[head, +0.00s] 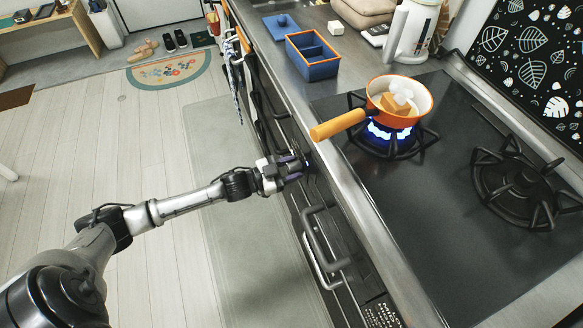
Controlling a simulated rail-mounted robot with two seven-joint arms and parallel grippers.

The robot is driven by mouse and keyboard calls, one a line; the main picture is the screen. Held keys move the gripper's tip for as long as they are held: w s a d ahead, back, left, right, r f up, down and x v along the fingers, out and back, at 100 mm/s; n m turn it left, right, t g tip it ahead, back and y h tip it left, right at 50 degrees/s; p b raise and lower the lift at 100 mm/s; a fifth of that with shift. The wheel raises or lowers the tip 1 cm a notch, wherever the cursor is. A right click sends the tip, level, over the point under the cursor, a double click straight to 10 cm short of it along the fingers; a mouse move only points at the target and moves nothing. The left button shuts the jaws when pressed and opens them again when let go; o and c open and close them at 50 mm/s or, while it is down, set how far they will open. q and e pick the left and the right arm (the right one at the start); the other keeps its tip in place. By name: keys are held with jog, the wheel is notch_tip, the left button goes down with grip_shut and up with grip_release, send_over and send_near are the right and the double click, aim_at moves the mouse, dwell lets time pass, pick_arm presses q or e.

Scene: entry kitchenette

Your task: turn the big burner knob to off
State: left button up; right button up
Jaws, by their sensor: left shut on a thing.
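My left gripper (298,164) reaches from the left to the front panel of the stove, below the counter edge. It is shut on the big burner knob there, which is mostly hidden by the fingers. I cannot tell the knob's angle. The lit burner (405,148) shows a blue flame under an orange saucepan (378,106). The saucepan holds pale and tan chunks, and its yellow handle (338,124) points left over the counter edge. My right gripper is not in view.
A second burner (522,182) at the right is unlit and bare. Below the panel is a handle (322,250). A blue divided box (312,60) and a white kettle-like jug (412,32) stand on the counter behind. The floor (160,190) at left is clear.

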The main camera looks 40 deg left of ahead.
pick_arm(q)
jog(key=shift+r+m+p, duration=0.15)
jog(key=shift+m+p, duration=0.7)
jog(key=shift+m, duration=0.25)
jog(key=m+p, duration=0.1)
jog(key=m, duration=0.1)
jog(key=shift+m, duration=0.3)
jog(key=shift+m+p, duration=0.3)
jog(key=shift+m, duration=0.3)
jog(key=o, duration=0.9)
jog(key=shift+o, duration=0.2)
